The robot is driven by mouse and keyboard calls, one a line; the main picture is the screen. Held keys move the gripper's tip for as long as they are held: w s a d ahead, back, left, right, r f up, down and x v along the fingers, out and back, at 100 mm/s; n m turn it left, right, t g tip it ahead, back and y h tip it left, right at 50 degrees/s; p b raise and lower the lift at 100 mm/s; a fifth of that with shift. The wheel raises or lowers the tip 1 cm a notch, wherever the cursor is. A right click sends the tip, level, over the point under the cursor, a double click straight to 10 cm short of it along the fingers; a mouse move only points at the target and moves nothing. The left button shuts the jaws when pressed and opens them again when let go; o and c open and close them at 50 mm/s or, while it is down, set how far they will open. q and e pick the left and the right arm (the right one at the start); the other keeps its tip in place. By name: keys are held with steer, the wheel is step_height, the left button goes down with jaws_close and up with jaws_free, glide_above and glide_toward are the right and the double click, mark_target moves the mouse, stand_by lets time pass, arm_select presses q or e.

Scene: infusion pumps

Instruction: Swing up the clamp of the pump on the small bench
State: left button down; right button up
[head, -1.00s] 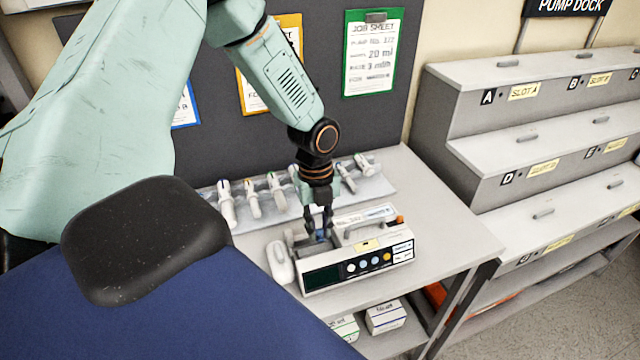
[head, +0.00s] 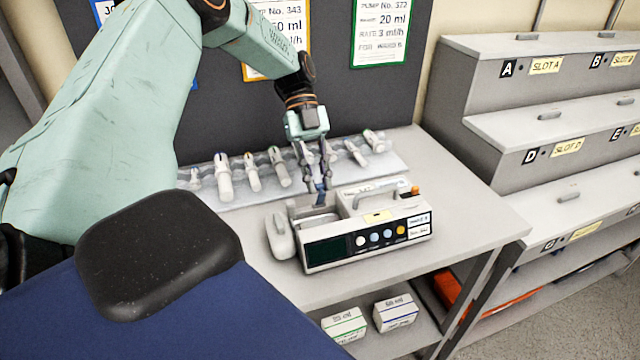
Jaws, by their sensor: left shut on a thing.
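The pump (head: 372,254), a white box with a dark screen and several coloured buttons, stands on the small bench (head: 455,215). The clamp (head: 320,196), with a blue part, stands up at the back left of the pump's top. My left gripper (head: 319,184) reaches down from behind and is shut on the clamp's upper end, above the pump. The fingers hide part of the clamp, so its exact angle is hard to tell. My right gripper is not in view.
A rail of several syringes (head: 252,172) lies behind the pump. A pale rounded part (head: 279,238) sits at the pump's left end. A stepped dock (head: 500,140) with labelled slots stands right. Boxes (head: 395,312) lie on the lower shelf. The bench's right side is clear.

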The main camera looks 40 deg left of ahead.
arm_select(q)
steer(key=h+b, duration=0.1)
steer(key=b, duration=0.1)
steer(key=a+b, duration=0.1)
steer(key=g+h+b, duration=0.1)
steer(key=b, duration=0.1)
steer(key=shift+w+a+f+h+b, duration=0.25)
steer(key=shift+w+a+h+b, duration=0.05)
steer(key=shift+w+a, duration=0.1)
steer(key=shift+g, duration=0.3)
steer(key=c, duration=1.6)
jaws_free()
steer(key=shift+o, duration=0.2)
steer(key=shift+r, duration=0.1)
steer(key=shift+d, duration=0.1)
